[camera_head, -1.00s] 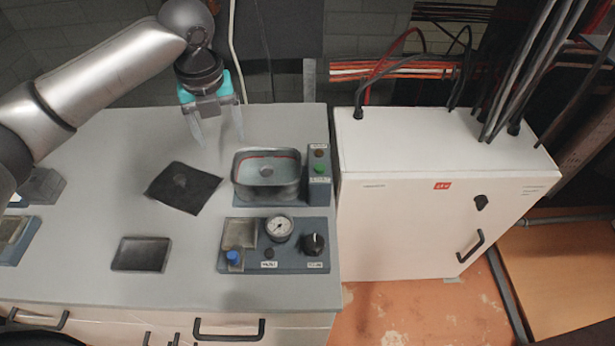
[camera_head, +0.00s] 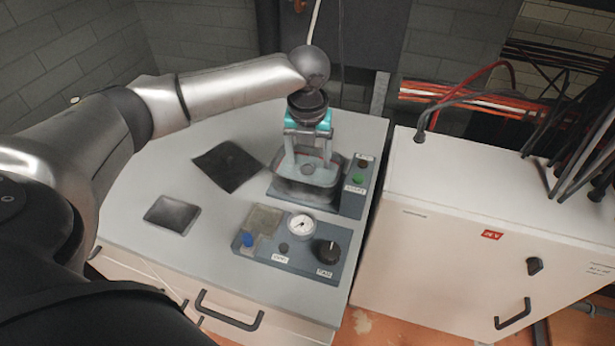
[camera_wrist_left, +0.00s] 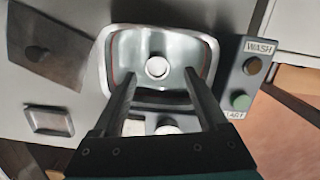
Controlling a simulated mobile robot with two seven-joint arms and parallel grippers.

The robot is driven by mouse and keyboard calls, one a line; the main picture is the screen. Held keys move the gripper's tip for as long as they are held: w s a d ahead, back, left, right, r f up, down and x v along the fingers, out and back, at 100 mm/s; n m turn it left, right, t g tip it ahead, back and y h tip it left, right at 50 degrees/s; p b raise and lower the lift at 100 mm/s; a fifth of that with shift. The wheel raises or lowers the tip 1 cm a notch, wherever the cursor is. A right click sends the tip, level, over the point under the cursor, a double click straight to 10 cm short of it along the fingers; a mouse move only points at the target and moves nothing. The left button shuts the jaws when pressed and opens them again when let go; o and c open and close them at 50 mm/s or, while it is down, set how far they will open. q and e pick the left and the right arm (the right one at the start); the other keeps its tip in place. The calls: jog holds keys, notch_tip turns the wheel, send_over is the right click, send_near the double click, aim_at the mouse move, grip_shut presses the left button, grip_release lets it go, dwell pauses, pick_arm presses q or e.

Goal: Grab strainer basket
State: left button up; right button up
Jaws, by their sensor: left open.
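My left gripper (camera_head: 306,166) is open above the metal wash basin (camera_head: 285,190), its two fingers pointing down into it. In the left wrist view the fingers (camera_wrist_left: 160,73) reach over the basin (camera_wrist_left: 103,65), spread apart. A small pale round piece (camera_wrist_left: 157,67) lies at the basin floor between the fingertips, with nothing gripped. I cannot tell whether it is the strainer basket or a drain. A dark square mat (camera_head: 215,178) lies left of the basin, with a small dark round item (camera_wrist_left: 37,53) on it in the left wrist view. My right gripper is not in view.
A panel with green button (camera_head: 358,180) stands right of the basin. In front is a unit with a gauge (camera_head: 301,224), a black knob (camera_head: 327,252) and a blue cap (camera_head: 248,239). A small dark tray (camera_head: 172,214) lies left. A white cabinet (camera_head: 450,245) stands right.

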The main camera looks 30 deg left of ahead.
aim_at(307, 169)
pick_arm(q)
jog(key=shift+w+a+f+b, duration=0.15)
jog(key=shift+f+b, duration=0.2)
jog(key=shift+f, duration=1)
jog(key=shift+w+a+f+b, duration=0.15)
jog(key=shift+f+b, duration=0.15)
jog(key=shift+f, duration=1.05)
jog(key=shift+s, duration=0.1)
jog(key=shift+c, duration=0.2)
grip_shut()
